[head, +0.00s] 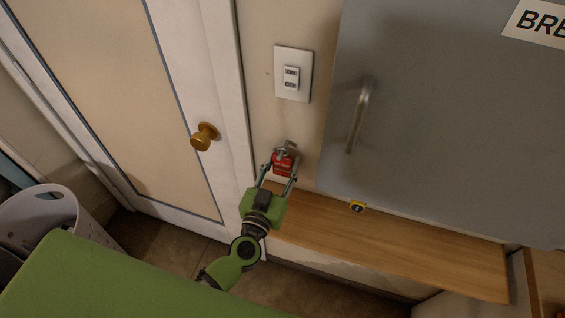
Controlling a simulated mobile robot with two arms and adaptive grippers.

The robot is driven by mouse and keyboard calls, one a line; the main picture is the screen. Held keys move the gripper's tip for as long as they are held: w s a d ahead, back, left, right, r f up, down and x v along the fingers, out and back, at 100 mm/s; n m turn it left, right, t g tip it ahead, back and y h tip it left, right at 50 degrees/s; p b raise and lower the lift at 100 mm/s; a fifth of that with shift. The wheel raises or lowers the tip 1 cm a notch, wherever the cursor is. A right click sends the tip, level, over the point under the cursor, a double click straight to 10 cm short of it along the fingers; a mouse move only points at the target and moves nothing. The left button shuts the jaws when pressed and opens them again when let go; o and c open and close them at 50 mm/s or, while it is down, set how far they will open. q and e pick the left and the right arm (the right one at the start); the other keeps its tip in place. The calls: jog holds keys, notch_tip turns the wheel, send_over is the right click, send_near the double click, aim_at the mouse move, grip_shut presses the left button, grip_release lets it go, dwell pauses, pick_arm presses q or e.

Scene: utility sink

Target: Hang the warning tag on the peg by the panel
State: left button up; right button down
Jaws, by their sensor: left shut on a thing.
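The warning tag (283,164) is a small red piece with pale markings, in the middle of the head view. My left gripper (281,169) is shut on it, with its fingers on either side. The metal peg (291,144) sticks out of the wall just above the tag, between the door frame and the grey panel (440,120). The tag's top is right at the peg; I cannot tell whether it is around the peg or only in front of it. My right gripper is not in view.
A wooden shelf (390,248) runs below the panel, with a small yellow and black item (357,207) at its back edge. A wall switch plate (293,74) is above the peg. A door with a brass knob (204,136) and a pale basket (45,215) are left.

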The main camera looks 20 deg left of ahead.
pick_arm(q)
jog(key=o, duration=1.1)
